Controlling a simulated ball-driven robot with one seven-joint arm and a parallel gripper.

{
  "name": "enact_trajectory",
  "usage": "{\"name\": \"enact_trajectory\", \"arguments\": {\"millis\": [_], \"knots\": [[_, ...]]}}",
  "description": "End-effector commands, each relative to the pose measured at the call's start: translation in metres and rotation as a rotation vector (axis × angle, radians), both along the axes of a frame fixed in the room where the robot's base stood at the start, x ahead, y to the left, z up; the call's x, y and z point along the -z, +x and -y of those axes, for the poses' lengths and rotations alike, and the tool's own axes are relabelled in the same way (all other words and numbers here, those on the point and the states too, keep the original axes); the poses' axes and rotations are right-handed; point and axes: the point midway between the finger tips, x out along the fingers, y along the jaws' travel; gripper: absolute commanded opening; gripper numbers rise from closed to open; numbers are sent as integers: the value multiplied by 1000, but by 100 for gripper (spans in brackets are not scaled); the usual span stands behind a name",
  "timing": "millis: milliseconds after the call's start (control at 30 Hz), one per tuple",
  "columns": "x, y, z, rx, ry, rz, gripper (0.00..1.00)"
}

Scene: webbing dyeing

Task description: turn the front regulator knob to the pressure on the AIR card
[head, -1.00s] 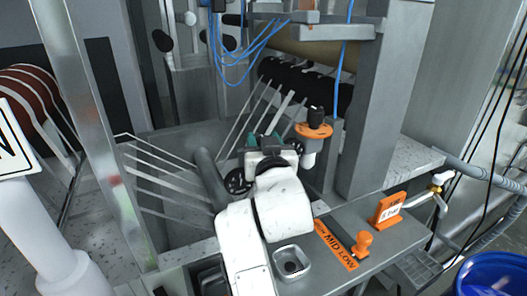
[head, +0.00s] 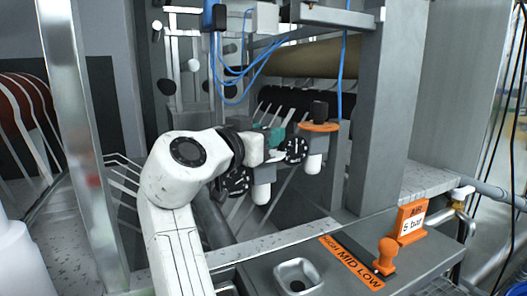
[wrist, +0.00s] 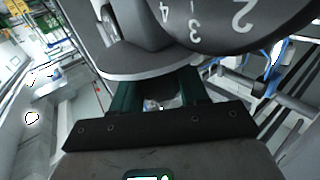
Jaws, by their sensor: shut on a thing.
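The orange AIR card (head: 411,222) stands at the right of the front ledge in the head view and reads 5 bar. My gripper (head: 275,138) is at the front regulator, above its white bowl (head: 262,193). Its teal fingers (wrist: 162,88) are shut on the front regulator knob, which is mostly hidden by the gripper in the head view. In the wrist view a dark dial (wrist: 228,22) with white numbers 2, 3 and 4 shows close beyond the fingers. Its pointer reading cannot be told.
A second regulator with a black knob (head: 320,110) and orange disc stands just right of the gripper. Blue hoses (head: 240,88) hang above. An orange lever (head: 386,254) and HIGH MID LOW strip (head: 350,262) are on the ledge, with a square cup (head: 297,278) to their left.

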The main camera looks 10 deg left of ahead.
Motion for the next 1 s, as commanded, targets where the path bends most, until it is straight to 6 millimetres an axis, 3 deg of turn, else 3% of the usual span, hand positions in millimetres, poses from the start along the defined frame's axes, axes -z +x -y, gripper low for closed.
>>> {"name": "enact_trajectory", "arguments": {"millis": [400,967,1000], "knots": [[1,0,0,198,-2,-3,14],[1,1,1,226,0,-5,14],[1,1,1,226,0,-5,46]]}}
